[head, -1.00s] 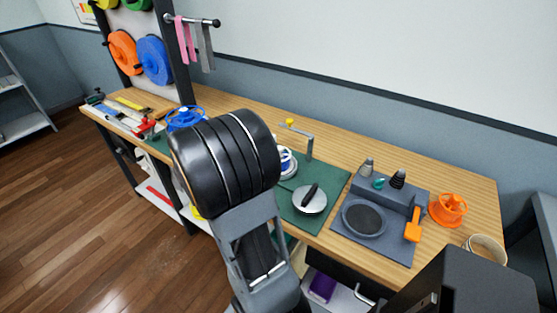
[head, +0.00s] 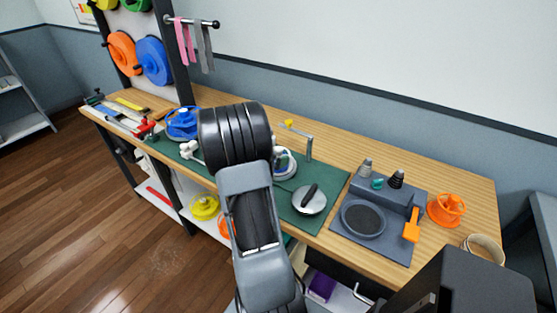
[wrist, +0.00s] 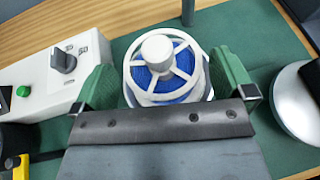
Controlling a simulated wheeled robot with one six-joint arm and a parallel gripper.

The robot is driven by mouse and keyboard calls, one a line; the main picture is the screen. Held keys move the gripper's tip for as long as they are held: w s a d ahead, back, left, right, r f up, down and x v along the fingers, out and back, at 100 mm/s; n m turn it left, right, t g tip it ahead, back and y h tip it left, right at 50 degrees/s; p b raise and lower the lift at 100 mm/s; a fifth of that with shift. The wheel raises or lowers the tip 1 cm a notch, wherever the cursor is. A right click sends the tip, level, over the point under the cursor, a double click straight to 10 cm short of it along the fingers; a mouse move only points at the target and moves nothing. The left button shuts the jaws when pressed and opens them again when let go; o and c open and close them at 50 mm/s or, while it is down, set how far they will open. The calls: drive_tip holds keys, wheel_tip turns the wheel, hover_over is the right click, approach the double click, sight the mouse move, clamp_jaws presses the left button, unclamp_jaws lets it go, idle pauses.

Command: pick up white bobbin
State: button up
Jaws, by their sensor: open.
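The white bobbin (wrist: 158,62), a spoked white wheel with a round hub and blue winding behind it, sits on the green mat (wrist: 270,50) in the wrist view. My gripper (wrist: 163,75) is open, with one green finger on each side of the bobbin. The left finger appears close to it; I cannot tell whether either touches. In the head view the bobbin (head: 286,165) is partly hidden behind my arm, and my gripper is hidden there.
A white box with a dark knob and green button (wrist: 65,65) stands left of the gripper. A round silver weight (head: 310,199) lies to the right. Farther right are a grey station (head: 382,215) and an orange spool (head: 447,208).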

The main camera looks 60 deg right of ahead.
sight(278, 153)
drive_tip(key=shift+x, duration=1.65)
drive_tip(key=shift+c, duration=0.3)
drive_tip(key=c, duration=0.6)
